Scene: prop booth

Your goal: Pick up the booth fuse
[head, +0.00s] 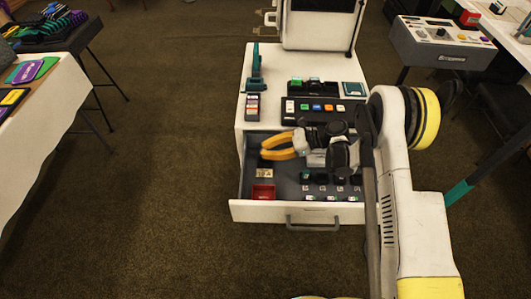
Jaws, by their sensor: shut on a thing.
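My gripper (264,150), with yellow fingers, is low at the open drawer (270,211) of the white cabinet, toward its back left. Its fingers are closed together around something small, mostly hidden by the fingers; I take it to be the booth fuse, but I cannot make out its shape. I cannot tell whether it is clear of the drawer floor. A small pale labelled piece (264,173) and a red open box (262,192) lie in the drawer, nearer the front than the fingertips.
Several small dark labelled pieces (318,198) stand in the drawer's front right. On the cabinet top (255,60) are a black strip with coloured buttons (325,108), a teal tool (255,70) and a small box stack (252,106). Tables stand left and right; the carpet to the left is clear.

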